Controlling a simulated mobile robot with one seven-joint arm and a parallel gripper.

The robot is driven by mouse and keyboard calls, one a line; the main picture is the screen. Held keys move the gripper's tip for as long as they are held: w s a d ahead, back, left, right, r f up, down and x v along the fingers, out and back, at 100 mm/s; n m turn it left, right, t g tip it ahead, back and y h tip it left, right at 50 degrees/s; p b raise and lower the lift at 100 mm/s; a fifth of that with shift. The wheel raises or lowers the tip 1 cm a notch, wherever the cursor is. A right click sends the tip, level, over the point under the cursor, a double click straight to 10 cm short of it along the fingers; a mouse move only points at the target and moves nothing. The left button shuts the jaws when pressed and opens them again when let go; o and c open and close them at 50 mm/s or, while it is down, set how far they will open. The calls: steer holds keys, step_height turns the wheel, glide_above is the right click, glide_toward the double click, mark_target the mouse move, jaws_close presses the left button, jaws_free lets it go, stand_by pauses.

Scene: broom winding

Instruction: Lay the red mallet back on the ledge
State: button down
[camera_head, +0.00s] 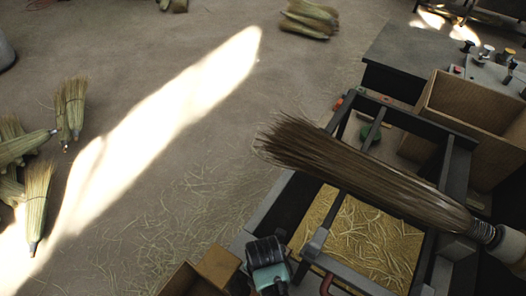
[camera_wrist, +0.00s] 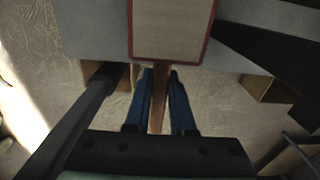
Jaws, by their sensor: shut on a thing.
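In the wrist view my gripper (camera_wrist: 160,76) has its two blue fingers closed on the brown wooden handle of the mallet (camera_wrist: 158,110). The mallet's head, with a pale tan face and a dark red border, sits past the fingertips at the top of the picture. Behind the head runs a flat grey band (camera_wrist: 95,32), which may be the ledge. I cannot tell whether the head touches it or hangs above it.
In the head view a large broom head (camera_head: 360,175) lies across a dark metal frame (camera_head: 455,165) over a straw-filled tray (camera_head: 375,240). An open wooden box (camera_head: 470,105) stands at the right. Straw bundles (camera_head: 38,200) lie on the floor at left. A dark bar (camera_wrist: 75,125) crosses the wrist view.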

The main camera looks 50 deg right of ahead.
steer(key=shift+f, duration=0.25)
steer(key=c, duration=0.7)
jaws_free()
step_height(320, 180, up, 13)
steer(key=shift+d+p, duration=0.1)
steer(key=shift+p, duration=0.65)
